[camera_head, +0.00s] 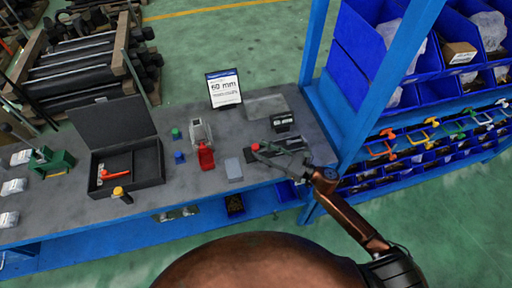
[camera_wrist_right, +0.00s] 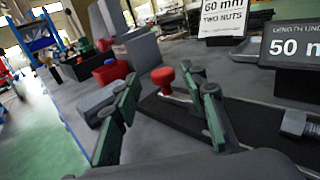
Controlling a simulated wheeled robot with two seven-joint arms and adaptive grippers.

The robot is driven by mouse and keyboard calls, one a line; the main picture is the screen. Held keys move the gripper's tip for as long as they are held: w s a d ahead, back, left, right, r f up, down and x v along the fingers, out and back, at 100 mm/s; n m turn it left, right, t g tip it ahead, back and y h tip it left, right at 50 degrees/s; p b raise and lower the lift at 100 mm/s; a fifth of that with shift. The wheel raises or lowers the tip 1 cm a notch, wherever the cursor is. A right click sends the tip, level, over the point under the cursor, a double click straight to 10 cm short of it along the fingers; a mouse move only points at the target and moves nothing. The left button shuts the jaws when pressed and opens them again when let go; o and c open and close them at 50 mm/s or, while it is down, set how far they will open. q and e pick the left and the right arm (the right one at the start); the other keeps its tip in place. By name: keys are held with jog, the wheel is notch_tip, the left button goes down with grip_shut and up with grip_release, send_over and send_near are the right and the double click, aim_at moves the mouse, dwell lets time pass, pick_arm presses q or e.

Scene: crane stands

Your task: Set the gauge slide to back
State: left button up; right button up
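The gauge is a dark, flat track (camera_head: 290,143) with a small sign reading 50 mm (camera_head: 283,121) behind it. Its slide has a red knob (camera_head: 255,147), at the track's left end in the head view. In the right wrist view the red knob (camera_wrist_right: 163,76) stands upright by the dark track (camera_wrist_right: 245,125), with a grey bolt-like part (camera_wrist_right: 296,123) at right. My right gripper (camera_head: 262,153) is low over the gauge. Its green-padded fingers (camera_wrist_right: 160,88) are apart, with the knob showing between their tips; I cannot tell whether they touch it. My left gripper is out of view.
A 60 mm card (camera_head: 224,88) stands at the back. A red bin (camera_head: 206,156), a grey block (camera_head: 234,169) and an open black case (camera_head: 125,165) are to the left. A blue rack (camera_head: 345,100) bounds the right side.

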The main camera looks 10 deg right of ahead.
jog(key=v, duration=0.8)
jog(key=shift+s, duration=0.1)
jog(key=shift+a, duration=0.1)
